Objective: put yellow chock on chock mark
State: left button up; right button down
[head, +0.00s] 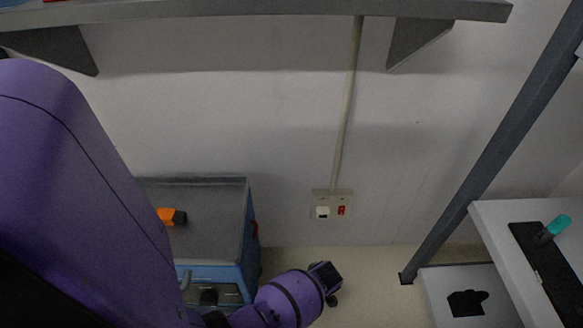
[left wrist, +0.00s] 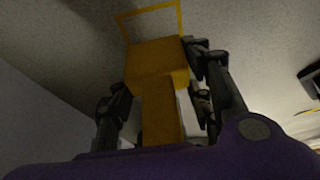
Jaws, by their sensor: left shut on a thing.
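The yellow chock (left wrist: 157,62) is in my left gripper (left wrist: 160,80) in the left wrist view, with a dark finger on either side of it. The gripper is shut on it. The chock mark (left wrist: 181,18), a yellow outline on a grey floor-like surface, shows just beyond the chock at the top of that view. The chock covers the near part of the outline, and I cannot tell whether it touches the surface. I cannot make out the chock or the mark in the head view. My right gripper is in neither view.
A blue cart (head: 210,190) with a grey top stands by the wall, with an orange and black item (head: 171,216) on it. A grey shelf (head: 260,10) is above. A white table (head: 492,222) and a slanted dark post (head: 490,150) are at right. Floor shows between.

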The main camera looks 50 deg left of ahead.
pick_arm(q)
jog(key=shift+w+f+b, duration=0.1)
jog(key=shift+f+b, duration=0.3)
jog(key=shift+f, duration=0.55)
notch_tip(320, 180, down, 2)
jog(key=shift+f+b, duration=0.25)
jog(key=shift+b, duration=0.6)
jog(key=shift+f, duration=0.15)
jog(key=o, duration=1.4)
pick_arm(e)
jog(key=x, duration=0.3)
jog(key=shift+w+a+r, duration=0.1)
